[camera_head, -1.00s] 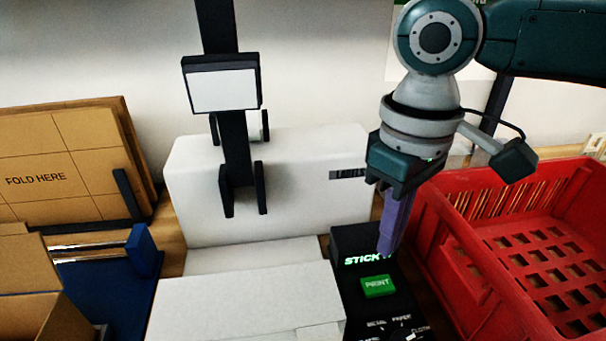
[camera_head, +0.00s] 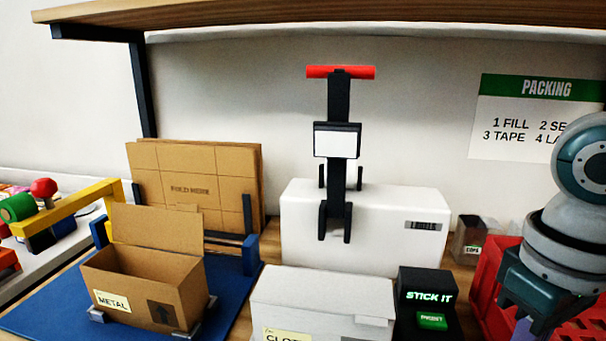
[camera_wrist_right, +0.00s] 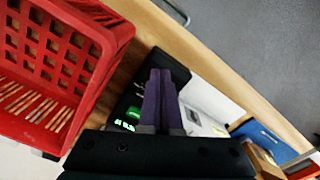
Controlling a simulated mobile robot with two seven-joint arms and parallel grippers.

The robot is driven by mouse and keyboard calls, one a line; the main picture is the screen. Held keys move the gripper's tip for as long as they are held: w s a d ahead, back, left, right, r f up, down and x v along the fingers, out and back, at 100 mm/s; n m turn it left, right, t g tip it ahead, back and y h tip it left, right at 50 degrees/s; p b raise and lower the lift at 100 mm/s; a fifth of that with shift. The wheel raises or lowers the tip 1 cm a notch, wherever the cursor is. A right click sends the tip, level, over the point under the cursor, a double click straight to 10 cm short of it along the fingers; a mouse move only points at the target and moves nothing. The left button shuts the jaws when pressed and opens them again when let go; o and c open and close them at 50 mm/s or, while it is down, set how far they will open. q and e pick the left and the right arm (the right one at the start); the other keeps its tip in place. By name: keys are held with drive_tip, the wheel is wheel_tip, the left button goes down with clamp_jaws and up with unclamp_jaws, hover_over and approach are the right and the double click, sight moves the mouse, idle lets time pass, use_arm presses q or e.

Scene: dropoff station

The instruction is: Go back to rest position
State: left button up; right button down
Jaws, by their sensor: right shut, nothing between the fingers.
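My right gripper (camera_head: 522,328) hangs at the lower right of the head view, in front of the red crate, its purple fingers partly cut off by the bottom edge. In the right wrist view its two purple fingers (camera_wrist_right: 160,88) lie together, shut with nothing between them. The black label printer (camera_head: 418,288) with its green print button (camera_head: 432,321) stands left of the gripper; the printer also shows beyond the fingertips in the wrist view (camera_wrist_right: 172,65). My left gripper is in neither current view.
The red crate (camera_head: 484,285) stands at right, close to my right arm. A white box (camera_head: 320,297) is left of the printer, before a larger white machine (camera_head: 390,222). An open cardboard box (camera_head: 130,290) labelled METAL sits on a blue mat (camera_head: 230,290). A wooden shelf (camera_head: 300,14) spans the top.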

drive_tip(key=s+a+n+t+y+p, duration=0.2)
drive_tip(key=s+a+y+p, duration=0.1)
drive_tip(key=s+a, duration=0.8)
drive_tip(key=s+d+r+m+t+h+p, duration=0.25)
drive_tip(key=s+d+r, duration=0.25)
drive_tip(key=d, duration=0.3)
use_arm(q)
wheel_tip(320, 180, up, 42)
drive_tip(key=p, duration=3.6)
drive_tip(key=shift+p, duration=0.3)
use_arm(e)
wheel_tip(320, 180, up, 36)
drive_tip(key=shift+f+m+g, duration=0.15)
drive_tip(key=shift+m+g, duration=0.2)
drive_tip(key=shift+g, duration=0.1)
